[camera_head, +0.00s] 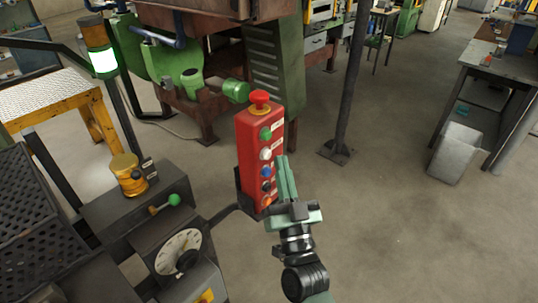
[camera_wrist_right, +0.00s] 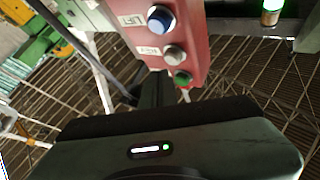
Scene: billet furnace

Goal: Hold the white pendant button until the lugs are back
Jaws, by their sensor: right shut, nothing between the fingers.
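The red pendant (camera_head: 262,134) stands upright in the middle of the head view, with a column of buttons on its face. Its white button (camera_head: 265,154) is second in the column, below the green one; it shows as greyish in the right wrist view (camera_wrist_right: 175,56). My right gripper (camera_head: 281,160) is shut and empty, its tips close to the pendant's right side at about the white button's height. In the wrist view the dark fingertips (camera_wrist_right: 157,78) are close beside that button; I cannot tell whether they touch it. I cannot make out the lugs. My left gripper is not in view.
A red mushroom knob (camera_head: 260,98) tops the pendant. A stack light (camera_head: 102,60) glows green at the left. A dial box (camera_head: 180,252) and a green-knobbed lever (camera_head: 172,201) stand left of the pendant.

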